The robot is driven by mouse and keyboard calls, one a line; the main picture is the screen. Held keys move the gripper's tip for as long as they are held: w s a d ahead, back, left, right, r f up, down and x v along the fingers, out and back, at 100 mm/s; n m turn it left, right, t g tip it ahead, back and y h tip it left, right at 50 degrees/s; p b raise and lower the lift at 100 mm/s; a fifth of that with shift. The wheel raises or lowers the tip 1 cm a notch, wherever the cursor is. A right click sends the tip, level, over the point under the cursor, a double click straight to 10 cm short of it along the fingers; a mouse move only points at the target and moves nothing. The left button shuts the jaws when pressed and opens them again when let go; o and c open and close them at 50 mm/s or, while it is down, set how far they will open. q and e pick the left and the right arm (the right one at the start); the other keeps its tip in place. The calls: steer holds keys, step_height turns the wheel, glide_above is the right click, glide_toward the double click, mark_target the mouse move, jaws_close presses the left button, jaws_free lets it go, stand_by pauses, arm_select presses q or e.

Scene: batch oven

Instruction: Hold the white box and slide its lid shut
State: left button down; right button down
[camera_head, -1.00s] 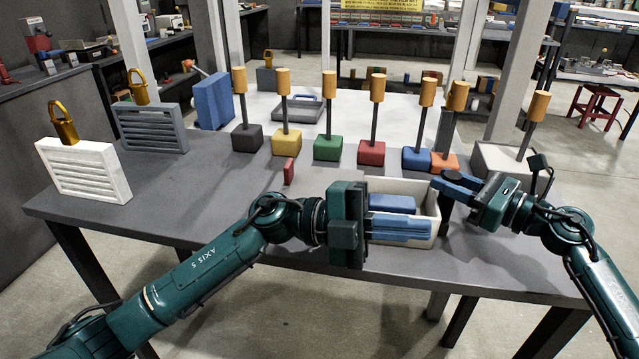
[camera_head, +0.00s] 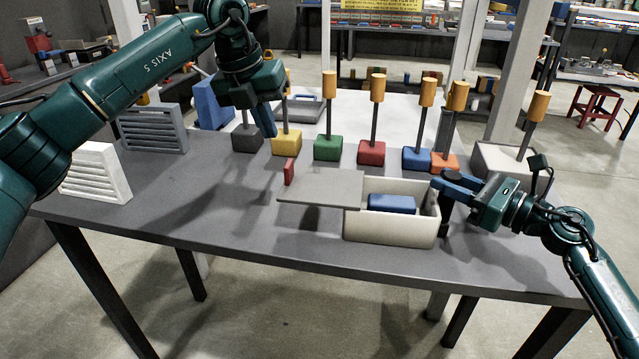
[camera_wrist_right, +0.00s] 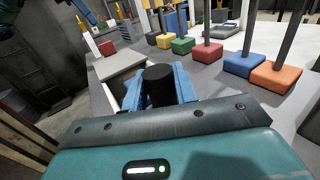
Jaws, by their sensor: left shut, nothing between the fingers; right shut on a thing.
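The white box (camera_head: 390,231) stands near the table's front edge, with a blue block (camera_head: 392,204) inside. Its grey lid (camera_head: 320,187) sticks out far to the left, leaving most of the box open. A red tab (camera_head: 289,172) stands at the lid's left end; it also shows in the right wrist view (camera_wrist_right: 107,48). My right gripper (camera_head: 446,184) is shut on a black handle (camera_wrist_right: 158,86) at the box's right end. My left gripper (camera_head: 265,130) is shut and empty, raised behind and left of the lid, apart from it.
Several coloured blocks with upright posts and wooden tops, such as the green block (camera_head: 327,147) and red block (camera_head: 371,153), stand behind the box. A white louvred panel (camera_head: 98,172) and grey louvred panel (camera_head: 153,129) stand at left. The table's front left (camera_head: 190,215) is clear.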

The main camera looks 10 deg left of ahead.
mark_target(339, 184)
steer(key=shift+f, duration=0.2)
arm_select(q)
step_height(339, 184, down, 9)
stand_by(0.4)
steer(key=shift+a, duration=0.1)
steer(key=shift+r, duration=0.1)
stand_by(1.7)
steer(key=shift+w+d, duration=0.15)
steer(key=shift+d, duration=3.3)
steer(key=shift+w+d, duration=0.15)
steer(key=shift+d, duration=3.3)
steer(key=shift+a, duration=0.65)
step_height(339, 184, up, 7)
